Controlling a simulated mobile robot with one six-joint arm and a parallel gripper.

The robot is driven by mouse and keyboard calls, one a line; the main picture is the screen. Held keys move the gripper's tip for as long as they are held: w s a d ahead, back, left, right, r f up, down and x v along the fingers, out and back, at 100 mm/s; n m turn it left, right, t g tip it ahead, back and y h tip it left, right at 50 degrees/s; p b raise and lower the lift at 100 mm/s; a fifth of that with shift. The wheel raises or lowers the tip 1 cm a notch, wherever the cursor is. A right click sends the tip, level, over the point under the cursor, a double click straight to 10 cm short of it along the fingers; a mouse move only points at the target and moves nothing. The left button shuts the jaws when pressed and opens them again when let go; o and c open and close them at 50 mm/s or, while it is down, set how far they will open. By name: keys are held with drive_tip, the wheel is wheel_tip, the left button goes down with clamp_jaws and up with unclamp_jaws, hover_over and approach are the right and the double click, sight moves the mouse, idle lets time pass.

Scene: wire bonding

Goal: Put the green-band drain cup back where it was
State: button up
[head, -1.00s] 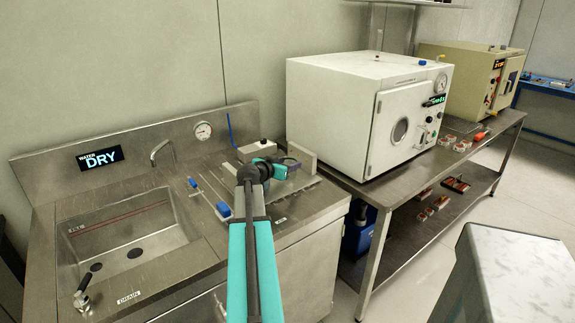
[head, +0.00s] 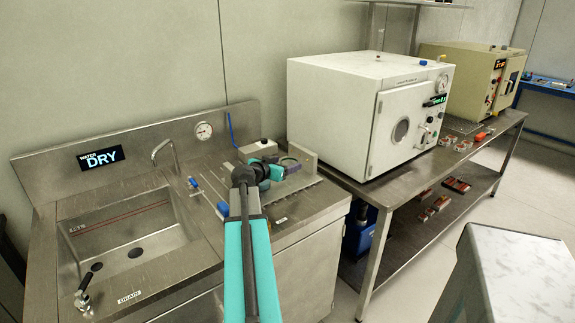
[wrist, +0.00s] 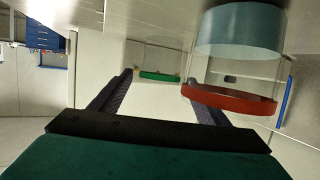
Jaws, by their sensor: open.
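In the wrist view, a clear cup with a green band (wrist: 160,76) shows ahead of my gripper (wrist: 160,80), in line with the gap between the fingertips. The fingers are apart and hold nothing. I cannot tell whether the cup is inside the gap or just beyond it. A larger-looking clear cup with a red band (wrist: 230,97) and pale blue-grey contents is close by, overlapping the right finger in the picture. In the head view, my gripper (head: 288,166) is over the right part of the steel bench, and I cannot make out the cups there.
A sink basin (head: 130,245) with a tap (head: 166,150) lies left of my arm. A blue-ended rod (head: 208,197) lies on the bench beside the arm. A white oven (head: 340,110) stands close to the right on another steel table.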

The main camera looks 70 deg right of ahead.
drive_tip(key=b+v, duration=0.1)
drive_tip(key=v, duration=0.8)
drive_tip(key=shift+a+r, duration=0.1)
drive_tip(key=shift+s, duration=0.1)
idle(0.6)
